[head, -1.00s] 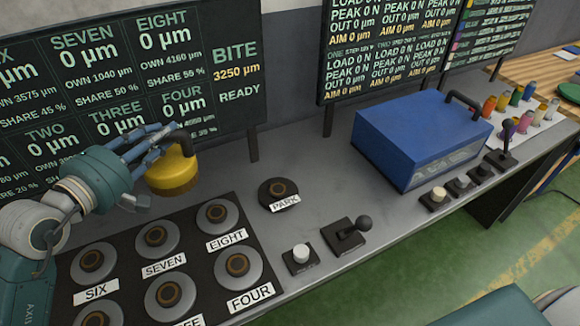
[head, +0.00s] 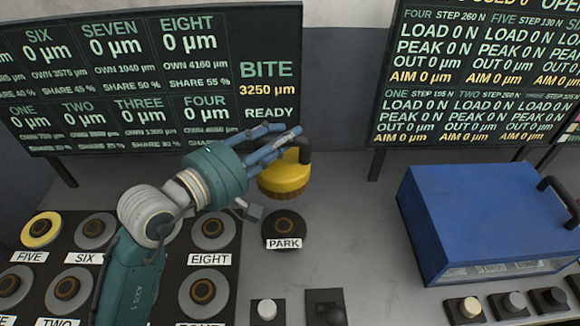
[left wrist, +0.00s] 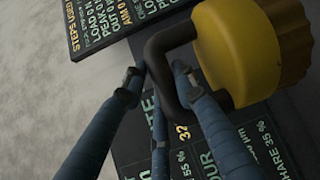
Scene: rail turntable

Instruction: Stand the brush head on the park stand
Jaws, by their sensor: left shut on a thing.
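The brush head is a yellow round body (head: 284,178) with a dark looped handle (head: 304,150). My left gripper (head: 288,138) is shut on the handle and holds the brush head up. The left wrist view shows the handle (left wrist: 160,55) between my blue fingers (left wrist: 158,85), with the yellow body (left wrist: 235,50) to the right. My right gripper is not in view.
A black panel of labelled round stations, such as EIGHT (head: 212,232), lies left of the stand. FIVE (head: 41,230) has a yellow ring. A white button (head: 267,310) is in front, a blue box (head: 490,225) to the right. Display boards (head: 150,80) stand behind. Bench between stand and box is clear.

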